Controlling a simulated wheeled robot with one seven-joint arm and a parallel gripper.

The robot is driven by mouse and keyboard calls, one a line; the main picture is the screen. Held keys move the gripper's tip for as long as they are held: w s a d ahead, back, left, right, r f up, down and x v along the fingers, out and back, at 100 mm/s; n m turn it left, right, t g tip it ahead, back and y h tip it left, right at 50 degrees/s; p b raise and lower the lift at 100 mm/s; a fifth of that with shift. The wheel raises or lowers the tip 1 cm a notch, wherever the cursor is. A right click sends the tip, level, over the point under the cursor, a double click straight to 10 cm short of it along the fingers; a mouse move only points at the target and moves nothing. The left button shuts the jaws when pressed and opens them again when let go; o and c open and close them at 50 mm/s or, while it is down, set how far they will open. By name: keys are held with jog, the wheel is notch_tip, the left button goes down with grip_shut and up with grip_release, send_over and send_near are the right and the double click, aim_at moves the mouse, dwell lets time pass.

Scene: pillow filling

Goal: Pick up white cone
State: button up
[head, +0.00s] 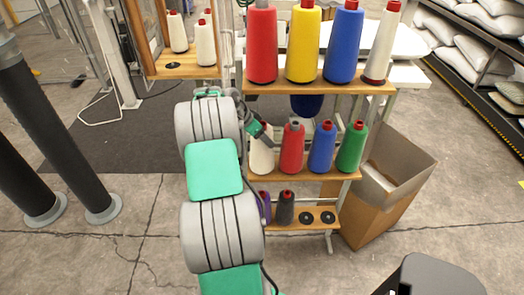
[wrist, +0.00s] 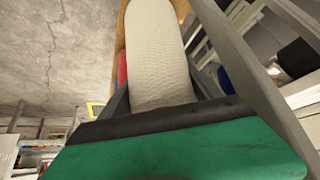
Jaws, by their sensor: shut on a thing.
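A white cone (head: 262,158) stands at the left end of the middle shelf in the head view, partly hidden by my gripper (head: 258,128). In the wrist view the white cone (wrist: 158,55) fills the upper middle, with its textured thread side close to the camera. Other white cones are a tilted one (head: 384,42) at the right of the top shelf and two (head: 178,32) on the rack at the back left.
Red (head: 291,148), blue (head: 322,147) and green (head: 352,147) cones stand right of the held cone on the middle shelf (head: 300,174). The top shelf (head: 320,87) is close above. A cardboard box (head: 385,205) stands at the right. Black posts (head: 50,140) stand at the left.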

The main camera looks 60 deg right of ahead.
jog(key=c, duration=0.7)
jog(key=shift+d+r, duration=0.1)
jog(key=shift+c, duration=0.4)
jog(key=shift+r, duration=0.1)
grip_shut()
